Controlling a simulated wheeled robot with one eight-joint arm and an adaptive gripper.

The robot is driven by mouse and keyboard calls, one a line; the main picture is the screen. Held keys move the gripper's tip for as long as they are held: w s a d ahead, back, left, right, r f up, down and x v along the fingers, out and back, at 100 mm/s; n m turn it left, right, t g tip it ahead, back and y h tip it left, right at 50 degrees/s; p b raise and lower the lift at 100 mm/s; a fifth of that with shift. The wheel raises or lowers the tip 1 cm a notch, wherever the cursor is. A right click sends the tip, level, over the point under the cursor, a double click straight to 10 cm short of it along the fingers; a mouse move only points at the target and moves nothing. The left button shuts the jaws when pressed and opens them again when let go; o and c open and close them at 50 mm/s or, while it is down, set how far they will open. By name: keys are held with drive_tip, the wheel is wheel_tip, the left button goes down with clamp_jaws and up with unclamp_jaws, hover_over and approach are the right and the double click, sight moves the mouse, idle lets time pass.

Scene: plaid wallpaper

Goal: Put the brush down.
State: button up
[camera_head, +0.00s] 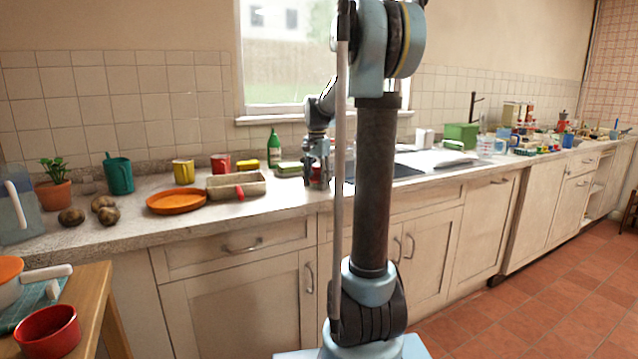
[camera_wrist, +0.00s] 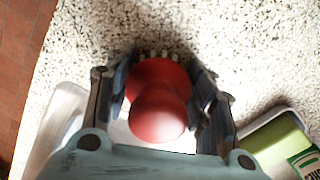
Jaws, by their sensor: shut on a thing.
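My gripper (camera_head: 317,182) is at the counter, left of the sink, pointing down. Its fingers are closed around the red brush (camera_head: 316,170). In the wrist view, the brush's rounded red handle (camera_wrist: 158,112) sits between both fingers, with a row of bristles showing just beyond it. The brush is low over the speckled countertop (camera_wrist: 245,50). I cannot tell whether the bristles touch the surface.
A beige tray (camera_head: 220,191) with a red-handled item stands left of my gripper. A green sponge in a dish (camera_head: 289,168) and a green bottle (camera_head: 273,150) are close by. An orange plate (camera_head: 177,201) lies farther left. The dark sink (camera_head: 402,169) is to the right.

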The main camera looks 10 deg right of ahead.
drive_tip(key=shift+s+f, duration=0.1)
drive_tip(key=shift+f, duration=0.3)
drive_tip(key=shift+s+f, duration=0.15)
drive_tip(key=shift+s, duration=0.05)
drive_tip(key=shift+c, duration=1.2)
drive_tip(key=o, duration=1.2)
drive_tip(key=shift+w+f, duration=0.3)
drive_tip(key=shift+w, duration=0.1)
drive_tip(key=shift+s+r, duration=0.15)
drive_tip(key=shift+r, duration=0.1)
